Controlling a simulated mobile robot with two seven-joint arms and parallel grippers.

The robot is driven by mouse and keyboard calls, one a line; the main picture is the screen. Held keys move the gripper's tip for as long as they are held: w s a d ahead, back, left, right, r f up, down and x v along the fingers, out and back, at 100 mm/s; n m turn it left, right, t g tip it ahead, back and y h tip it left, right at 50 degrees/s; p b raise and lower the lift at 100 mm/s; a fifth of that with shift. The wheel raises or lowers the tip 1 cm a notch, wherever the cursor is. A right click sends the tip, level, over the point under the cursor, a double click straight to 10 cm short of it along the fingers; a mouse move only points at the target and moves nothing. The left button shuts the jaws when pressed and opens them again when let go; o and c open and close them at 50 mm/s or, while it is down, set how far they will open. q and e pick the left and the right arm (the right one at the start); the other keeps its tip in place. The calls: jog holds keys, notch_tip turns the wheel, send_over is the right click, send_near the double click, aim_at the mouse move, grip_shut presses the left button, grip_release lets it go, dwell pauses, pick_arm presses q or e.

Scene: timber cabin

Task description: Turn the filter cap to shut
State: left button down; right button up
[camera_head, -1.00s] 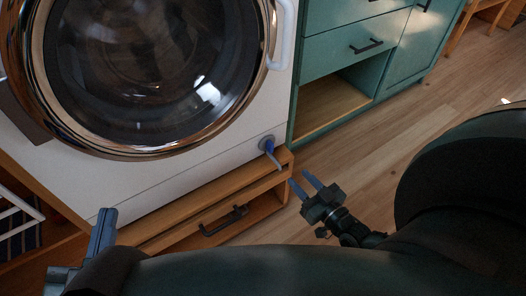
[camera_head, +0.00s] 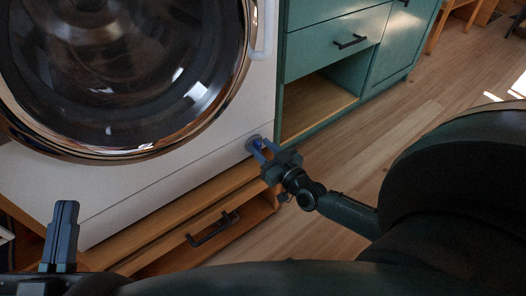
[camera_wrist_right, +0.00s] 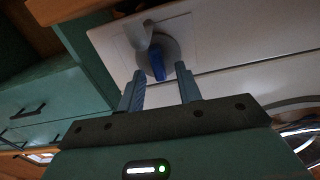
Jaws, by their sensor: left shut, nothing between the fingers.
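The filter cap (camera_wrist_right: 157,66) is a round grey disc with a blue grip, low on the white washing machine's front. A pale grey spout-like piece (camera_wrist_right: 141,38) shows next to it in the right wrist view. In the head view the cap (camera_head: 252,145) is partly hidden by my right gripper (camera_head: 264,149). My right gripper (camera_wrist_right: 160,72) is open, its two blue fingers apart with the blue grip between or just beyond their tips; I cannot tell whether they touch it. My left gripper (camera_head: 67,215) is shut and empty at the lower left, away from the cap.
The washing machine (camera_head: 170,172) stands on a wooden plinth with a drawer (camera_head: 180,232) and black handle (camera_head: 212,229) below the cap. A green cabinet (camera_head: 325,62) with an open wooden shelf (camera_head: 318,108) stands to the right. Wooden floor (camera_head: 375,155) lies clear beside it.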

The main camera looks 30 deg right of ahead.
jog(key=shift+w, duration=0.1)
jog(key=shift+c, duration=0.5)
grip_shut()
